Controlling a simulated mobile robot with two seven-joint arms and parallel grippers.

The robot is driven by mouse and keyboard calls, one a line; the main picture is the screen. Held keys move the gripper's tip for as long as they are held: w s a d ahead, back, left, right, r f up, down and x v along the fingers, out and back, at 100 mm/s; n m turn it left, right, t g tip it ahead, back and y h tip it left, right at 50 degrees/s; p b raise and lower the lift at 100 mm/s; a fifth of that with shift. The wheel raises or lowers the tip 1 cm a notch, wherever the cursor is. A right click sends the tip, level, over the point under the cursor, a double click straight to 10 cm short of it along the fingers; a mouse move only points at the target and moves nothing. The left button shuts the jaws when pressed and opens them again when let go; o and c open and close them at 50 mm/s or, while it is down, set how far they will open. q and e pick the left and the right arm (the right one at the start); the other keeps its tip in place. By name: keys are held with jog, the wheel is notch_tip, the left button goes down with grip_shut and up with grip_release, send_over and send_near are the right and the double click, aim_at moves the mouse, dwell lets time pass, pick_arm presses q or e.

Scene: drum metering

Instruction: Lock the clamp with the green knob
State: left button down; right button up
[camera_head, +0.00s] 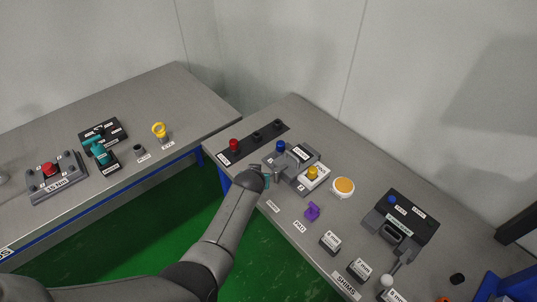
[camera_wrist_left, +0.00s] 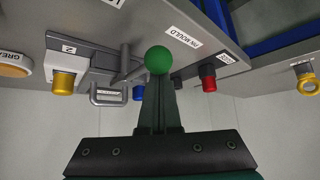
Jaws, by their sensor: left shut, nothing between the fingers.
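The green knob (camera_wrist_left: 158,60) is a round ball in the wrist view, at the end of a grey lever of the clamp (camera_wrist_left: 128,66). My left gripper (camera_wrist_left: 158,82) is shut and empty, its fingertips just below the ball in that view; whether they touch it I cannot tell. In the head view the left gripper (camera_head: 267,178) is at the near left side of the grey clamp (camera_head: 282,163), and the green knob cannot be made out there. My right gripper is not in view.
Close to the clamp are a blue knob (camera_head: 281,146), a yellow knob (camera_head: 312,172) and a round orange-topped pot (camera_head: 344,187). A red knob (camera_head: 234,145) stands on a dark strip behind. A purple piece (camera_head: 312,211) lies nearer the front edge. The second bench (camera_head: 185,95) is to the left.

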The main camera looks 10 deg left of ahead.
pick_arm(q)
jog(key=shift+s+f, duration=0.2)
jog(key=shift+s, duration=0.1)
dwell(0.5)
